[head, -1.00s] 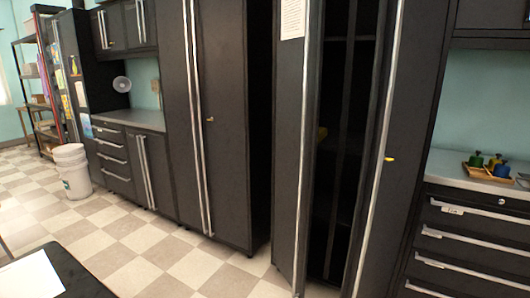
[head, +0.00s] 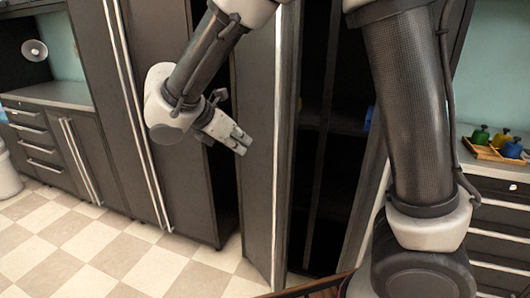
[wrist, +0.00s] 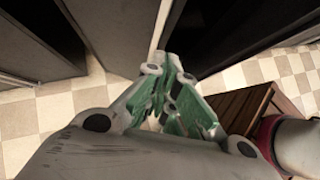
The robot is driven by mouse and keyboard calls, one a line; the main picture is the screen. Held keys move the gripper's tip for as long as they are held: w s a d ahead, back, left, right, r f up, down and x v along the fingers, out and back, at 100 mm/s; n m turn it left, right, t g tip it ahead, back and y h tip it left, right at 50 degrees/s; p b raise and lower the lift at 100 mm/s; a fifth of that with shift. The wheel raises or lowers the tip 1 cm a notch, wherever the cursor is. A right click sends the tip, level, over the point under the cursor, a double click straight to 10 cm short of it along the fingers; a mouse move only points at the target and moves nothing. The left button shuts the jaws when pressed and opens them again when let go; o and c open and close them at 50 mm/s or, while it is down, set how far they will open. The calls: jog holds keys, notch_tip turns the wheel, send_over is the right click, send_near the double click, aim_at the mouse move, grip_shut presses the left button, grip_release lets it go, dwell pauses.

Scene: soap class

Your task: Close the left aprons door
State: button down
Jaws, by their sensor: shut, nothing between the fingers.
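The left aprons door (head: 258,190) is a dark grey panel with a long pale handle strip along its edge. It stands open, swung outward from the tall cabinet. The dark interior (head: 312,190) shows to its right, with faint shelves. My gripper (head: 241,144) is shut and empty, at mid-height in front of the door's outer face in the head view. In the wrist view my gripper (wrist: 172,66) has green-lined fingers near the door's pale edge (wrist: 160,28). I cannot tell whether it touches the door. My arm hides much of the cabinet's right side.
A closed tall dark cabinet (head: 165,130) stands to the left. A drawer unit (head: 500,245) at right bears a wooden tray (head: 484,152) with several coloured bottles. In the wrist view a brown slatted wooden surface (wrist: 240,105) lies at lower right. Checkered floor (head: 90,255) is clear at left.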

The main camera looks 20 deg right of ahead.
jog(key=w+d+r+x, duration=0.1)
jog(key=r+x, duration=0.1)
jog(key=x, duration=1)
jog(key=shift+w+d+f, duration=0.3)
jog(key=shift+w+d, duration=0.05)
